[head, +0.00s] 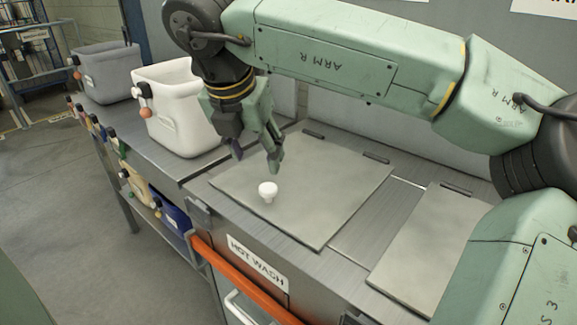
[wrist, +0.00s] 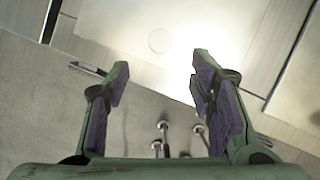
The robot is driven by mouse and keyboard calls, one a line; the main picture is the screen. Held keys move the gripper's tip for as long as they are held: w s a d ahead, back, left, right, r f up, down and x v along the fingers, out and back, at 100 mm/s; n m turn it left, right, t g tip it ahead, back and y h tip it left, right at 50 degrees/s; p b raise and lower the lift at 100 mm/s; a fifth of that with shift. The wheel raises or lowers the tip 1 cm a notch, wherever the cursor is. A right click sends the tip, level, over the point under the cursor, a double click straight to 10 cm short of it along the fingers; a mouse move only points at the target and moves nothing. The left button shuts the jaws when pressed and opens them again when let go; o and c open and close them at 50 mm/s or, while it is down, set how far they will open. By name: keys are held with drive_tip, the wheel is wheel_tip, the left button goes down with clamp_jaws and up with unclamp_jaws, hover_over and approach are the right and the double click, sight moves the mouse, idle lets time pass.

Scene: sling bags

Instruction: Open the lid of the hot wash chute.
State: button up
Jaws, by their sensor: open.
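The hot wash chute lid (head: 325,200) is a flat grey square plate lying shut on the metal counter, above the "HOT WASH" label (head: 258,262). A white knob (head: 268,191) stands on it near its front left edge. Two dark hinges sit along its back edge. My gripper (head: 255,165) points down above the lid, just behind the knob in the head view, with its fingers apart and empty. In the wrist view my gripper (wrist: 160,85) shows its two fingers wide open, and the pale round knob (wrist: 160,40) lies beyond the fingertips, between their lines. The knob is not touched.
A second grey lid (head: 430,245) lies to the right on the counter. A white bin (head: 178,110) and a grey bin (head: 105,75) stand at the left. An orange rail (head: 240,275) runs along the counter front. A wall stands behind.

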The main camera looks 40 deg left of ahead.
sight(268, 187)
drive_tip(key=p+x, duration=0.2)
drive_tip(key=x, duration=0.8)
drive_tip(key=shift+w+f, duration=0.2)
drive_tip(key=shift+f, duration=0.1)
drive_tip(key=shift+c, duration=0.4)
clamp_jaws()
